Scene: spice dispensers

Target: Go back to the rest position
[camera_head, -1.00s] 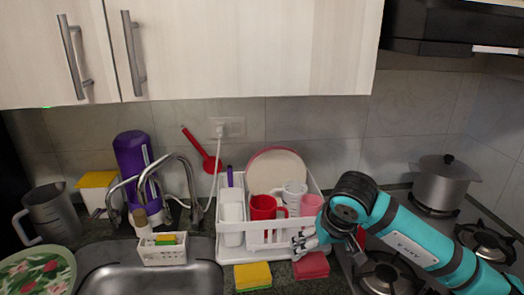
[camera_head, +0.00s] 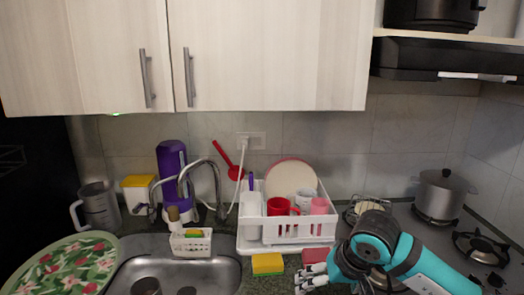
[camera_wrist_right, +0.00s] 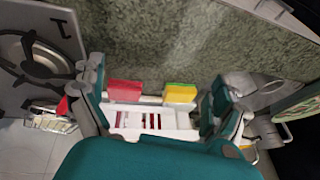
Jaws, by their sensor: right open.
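My right gripper (camera_head: 308,279) is low at the bottom edge of the head view, in front of the red sponge (camera_head: 316,255) and the dish rack (camera_head: 272,240). Its fingers look light grey under the teal arm. In the right wrist view the right gripper (camera_wrist_right: 158,100) has its fingers spread wide apart with nothing held between them. My left gripper is in neither view.
The sink (camera_head: 180,272) lies to the left of the yellow sponge (camera_head: 267,264), with a floral tray (camera_head: 62,264) further left. The stove (camera_head: 450,255) with a pot (camera_head: 441,194) is at right. Cabinets and a dark hood (camera_head: 440,60) hang above.

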